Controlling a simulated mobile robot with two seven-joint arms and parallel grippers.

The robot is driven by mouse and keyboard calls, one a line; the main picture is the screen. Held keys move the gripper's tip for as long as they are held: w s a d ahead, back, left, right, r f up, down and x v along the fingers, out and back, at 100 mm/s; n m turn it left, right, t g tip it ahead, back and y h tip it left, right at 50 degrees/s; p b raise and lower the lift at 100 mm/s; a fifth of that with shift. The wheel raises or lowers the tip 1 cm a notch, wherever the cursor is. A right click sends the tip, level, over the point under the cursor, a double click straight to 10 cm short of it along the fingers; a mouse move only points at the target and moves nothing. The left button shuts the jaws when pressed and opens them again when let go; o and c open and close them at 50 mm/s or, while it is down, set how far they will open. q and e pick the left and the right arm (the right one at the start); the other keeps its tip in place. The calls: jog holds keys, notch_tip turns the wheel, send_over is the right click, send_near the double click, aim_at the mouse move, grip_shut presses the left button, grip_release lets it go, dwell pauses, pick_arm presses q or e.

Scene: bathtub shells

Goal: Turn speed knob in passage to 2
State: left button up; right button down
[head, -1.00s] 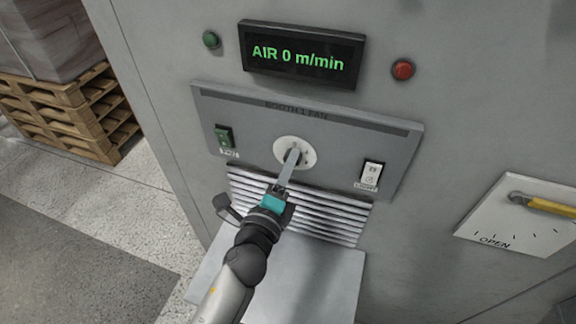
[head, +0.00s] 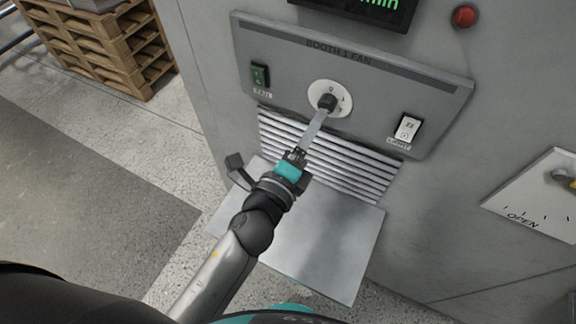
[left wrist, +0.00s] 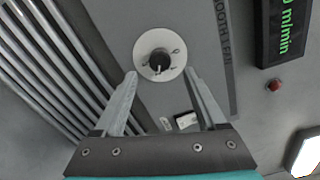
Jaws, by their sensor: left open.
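The speed knob (head: 326,102) is a small black knob on a round white dial plate (head: 342,94) in the grey panel labelled BOOTH 1 FAN (head: 290,50). In the left wrist view the knob (left wrist: 159,62) sits ahead, roughly centred between my fingertips. My left gripper (head: 321,114) is just in front of the knob, pointing at it; it is open and empty in the left wrist view (left wrist: 161,72). The dial marks are too small to read surely. My right gripper is not in view.
Below are vent slats (head: 340,160) and a metal shelf (head: 335,235). A red button (head: 465,16) and display (head: 365,8) are above. An OPEN plate (head: 535,205) is right; pallets (head: 125,45) stand left.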

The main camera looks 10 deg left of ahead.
pick_arm(q)
jog(key=b+v, duration=0.3)
jog(key=v, duration=0.7)
jog(key=shift+w, duration=0.1)
dwell(0.3)
